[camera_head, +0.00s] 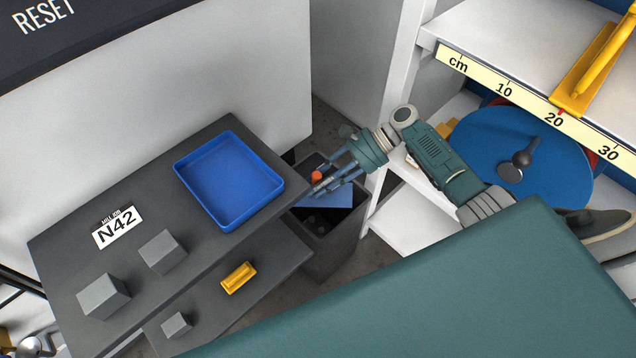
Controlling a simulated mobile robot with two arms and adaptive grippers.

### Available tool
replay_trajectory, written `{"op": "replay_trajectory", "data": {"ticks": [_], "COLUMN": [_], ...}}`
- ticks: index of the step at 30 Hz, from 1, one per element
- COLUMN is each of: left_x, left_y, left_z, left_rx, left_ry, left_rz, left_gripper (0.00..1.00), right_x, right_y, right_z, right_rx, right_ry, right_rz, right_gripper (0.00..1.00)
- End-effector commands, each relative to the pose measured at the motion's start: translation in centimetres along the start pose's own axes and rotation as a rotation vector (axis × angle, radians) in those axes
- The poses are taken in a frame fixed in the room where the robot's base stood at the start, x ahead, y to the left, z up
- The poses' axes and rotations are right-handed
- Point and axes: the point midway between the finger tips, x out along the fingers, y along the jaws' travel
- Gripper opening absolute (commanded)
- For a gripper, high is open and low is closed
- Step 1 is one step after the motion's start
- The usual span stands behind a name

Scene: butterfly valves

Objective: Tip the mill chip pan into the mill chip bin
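A shallow blue rectangular tray (228,180), seemingly the mill chip pan, sits flat on the dark bench top and looks empty. A dark grey open bin (335,245) stands on the floor just right of the bench. My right gripper (316,180), whose arm comes in from the right, reaches over the bin, apart from the tray. A small red-orange thing (316,175) shows at its fingertips; I cannot tell whether it is gripped. A flat blue piece (325,198) shows at the bin's mouth below the fingers. Most of the bin's inside is hidden. My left gripper is not in view.
A lower shelf holds a yellow piece (238,278). A white shelf with a ruler strip (530,90) and a blue disc (520,155) stand at right. A teal surface (450,290) fills the lower right.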

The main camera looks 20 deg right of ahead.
Motion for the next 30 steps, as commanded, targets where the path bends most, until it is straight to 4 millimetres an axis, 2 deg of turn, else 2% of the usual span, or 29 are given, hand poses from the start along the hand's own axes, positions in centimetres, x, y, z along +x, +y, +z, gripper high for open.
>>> {"op": "replay_trajectory", "data": {"ticks": [14,30], "left_x": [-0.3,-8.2], "left_y": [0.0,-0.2], "left_z": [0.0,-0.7], "left_rx": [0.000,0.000], "left_ry": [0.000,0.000], "left_rz": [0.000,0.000], "left_gripper": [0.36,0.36], "right_x": [-0.1,-1.7], "right_y": [-0.1,-0.4], "right_z": [0.3,2.8], "right_rx": [-0.006,-0.277], "right_ry": [0.001,0.159], "right_rz": [-0.003,-0.149], "right_gripper": [0.00,0.00]}}
